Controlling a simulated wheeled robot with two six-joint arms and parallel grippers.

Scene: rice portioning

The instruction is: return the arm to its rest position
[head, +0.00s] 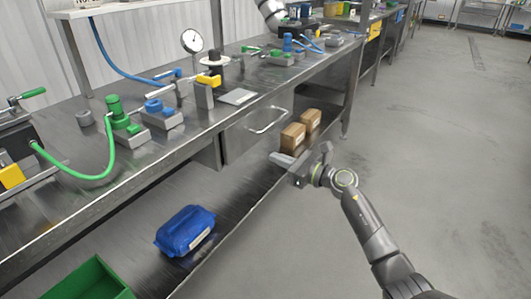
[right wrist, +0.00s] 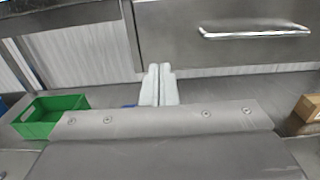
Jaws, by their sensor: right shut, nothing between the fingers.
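My right arm comes in from the lower right of the head view and reaches toward the lower shelf of the metal bench. My right gripper (head: 283,160) is out past the shelf's front edge in the picture, just below two brown boxes. In the right wrist view the two pale fingers of the right gripper (right wrist: 160,72) lie side by side, shut with nothing between them. My left gripper is not in view.
The bench top (head: 215,118) carries valves, a gauge (head: 192,41) and hoses. A drawer (head: 258,128) hangs below it. The lower shelf holds brown boxes (head: 293,139), a blue packet (head: 185,231) and a green crate (head: 88,281). The floor (head: 430,150) at right is clear.

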